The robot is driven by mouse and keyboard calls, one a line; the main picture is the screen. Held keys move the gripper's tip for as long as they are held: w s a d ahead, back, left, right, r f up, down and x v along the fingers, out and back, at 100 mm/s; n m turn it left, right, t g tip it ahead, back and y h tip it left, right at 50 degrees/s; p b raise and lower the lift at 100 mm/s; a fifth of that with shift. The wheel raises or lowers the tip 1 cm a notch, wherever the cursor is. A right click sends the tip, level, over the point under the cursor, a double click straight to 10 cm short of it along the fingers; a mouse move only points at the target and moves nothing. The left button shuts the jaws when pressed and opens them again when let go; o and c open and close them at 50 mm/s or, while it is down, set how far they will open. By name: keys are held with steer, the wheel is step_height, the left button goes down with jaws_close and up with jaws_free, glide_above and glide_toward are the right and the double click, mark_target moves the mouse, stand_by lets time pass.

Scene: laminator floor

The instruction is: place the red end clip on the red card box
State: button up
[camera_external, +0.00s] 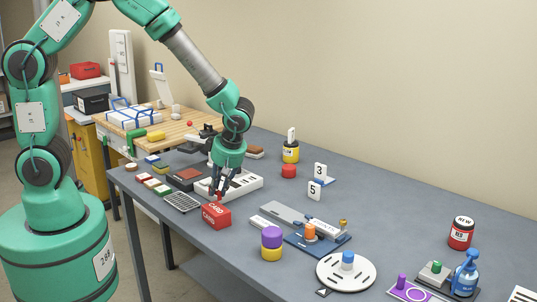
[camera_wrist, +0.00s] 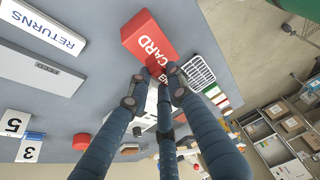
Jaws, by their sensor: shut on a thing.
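The red card box (camera_external: 217,216), lettered CARD in white, sits on the grey table near its front edge. It also shows large at the top of the wrist view (camera_wrist: 145,33). My gripper (camera_external: 220,194) points down right at the box's back edge. In the wrist view its fingers (camera_wrist: 155,77) close together at the near end of the box. They are shut on a small red piece, which looks like the red end clip (camera_wrist: 157,71); the fingers mostly hide it. I cannot tell whether the clip touches the box.
A purple and yellow stack (camera_external: 271,244) and a blue-based fixture (camera_external: 318,243) stand to the right.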

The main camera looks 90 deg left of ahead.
mark_target(219, 197)
steer(key=shift+f, duration=0.1)
steer(key=shift+f+b, duration=0.35)
steer(key=shift+f, duration=1.35)
steer(key=shift+f, duration=0.15)
steer(key=o, duration=0.8)
steer(key=p+v, duration=0.1)
steer(key=v, duration=1.1)
steer(key=shift+p, duration=0.4)
steer(key=shift+d+r, duration=0.1)
steer(key=shift+r, duration=0.2)
